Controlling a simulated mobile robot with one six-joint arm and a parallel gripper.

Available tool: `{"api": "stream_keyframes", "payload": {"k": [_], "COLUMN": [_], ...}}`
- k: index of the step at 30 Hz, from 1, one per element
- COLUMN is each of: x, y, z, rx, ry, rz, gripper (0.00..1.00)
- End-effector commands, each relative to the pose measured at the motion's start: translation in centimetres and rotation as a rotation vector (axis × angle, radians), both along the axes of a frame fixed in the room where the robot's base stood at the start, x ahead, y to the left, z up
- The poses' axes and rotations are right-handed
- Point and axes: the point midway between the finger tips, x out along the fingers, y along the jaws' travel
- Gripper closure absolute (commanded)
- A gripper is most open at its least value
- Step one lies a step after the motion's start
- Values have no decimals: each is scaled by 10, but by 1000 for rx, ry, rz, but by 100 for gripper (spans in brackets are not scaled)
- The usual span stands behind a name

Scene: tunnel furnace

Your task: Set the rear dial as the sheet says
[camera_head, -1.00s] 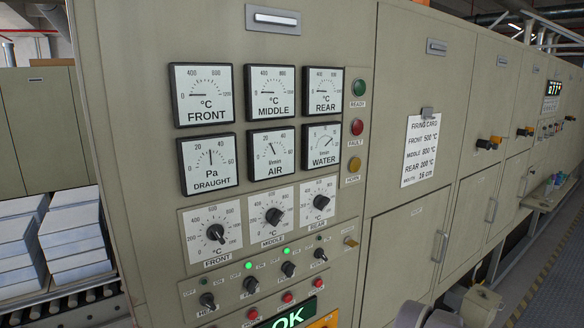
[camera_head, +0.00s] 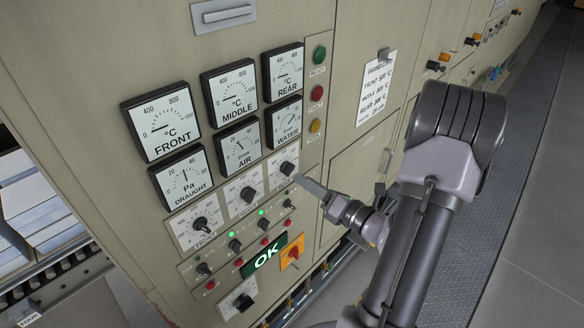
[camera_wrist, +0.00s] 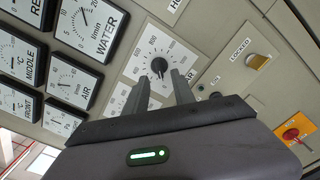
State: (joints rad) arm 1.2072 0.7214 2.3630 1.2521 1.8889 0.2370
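The rear dial (camera_head: 287,169) is a black knob on a white scale plate, the rightmost of three dials in a row. In the wrist view the rear dial (camera_wrist: 158,66) lies just ahead of my fingertips. My gripper (camera_head: 299,180) reaches it from the right. In the wrist view my gripper (camera_wrist: 161,80) is open, with a gap wider than the knob between its fingers. I cannot tell whether the tips touch the knob. The pointer's exact setting is too small to read. The firing card sheet (camera_head: 377,88) on the panel lists front 500, middle 800 and rear 200 °C.
The middle dial (camera_head: 247,196) and front dial (camera_head: 202,226) sit to the left. Gauges (camera_head: 228,92) are above. Switches with green lamps (camera_head: 262,224), a green OK display (camera_head: 265,255) and an orange-backed red switch (camera_head: 293,253) are below. Open floor lies right.

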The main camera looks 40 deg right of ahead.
Motion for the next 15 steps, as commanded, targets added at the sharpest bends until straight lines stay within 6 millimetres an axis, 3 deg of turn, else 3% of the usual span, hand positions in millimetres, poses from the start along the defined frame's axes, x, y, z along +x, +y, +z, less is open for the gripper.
{"api": "stream_keyframes", "payload": {"k": [3, 6, 15], "x": [28, 42, 53], "y": [3, 4, 4], "z": [2, 1, 0], "rx": [-1, 0, -1], "ry": [1, 1, 1], "rz": [5, 4, 1], "gripper": [69, 69, 69]}}
